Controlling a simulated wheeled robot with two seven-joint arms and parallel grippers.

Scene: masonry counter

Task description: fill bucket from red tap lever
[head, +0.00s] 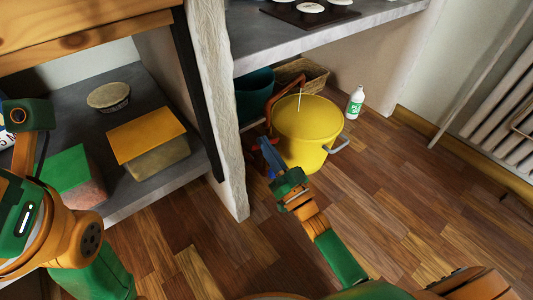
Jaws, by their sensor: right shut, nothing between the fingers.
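A yellow bucket (315,140) stands upright on the wooden floor in the head view, beside the end of the masonry wall. A grey-blue handle (338,144) shows on its right side. A reddish-brown curved bar (279,96) arches over its left rim, and a thin white streak (299,102) shows below the bar's end; I cannot tell whether it is water. A small dark red piece (250,156), possibly the tap lever, lies left of my right gripper. My right gripper (265,147) is shut and empty, just left of the bucket.
A teal tub (254,88) and a wicker basket (312,76) sit behind the bucket under the counter. A white bottle (355,103) stands to its right. A rough wall post (218,100) rises close left of the right gripper. The floor at right is clear.

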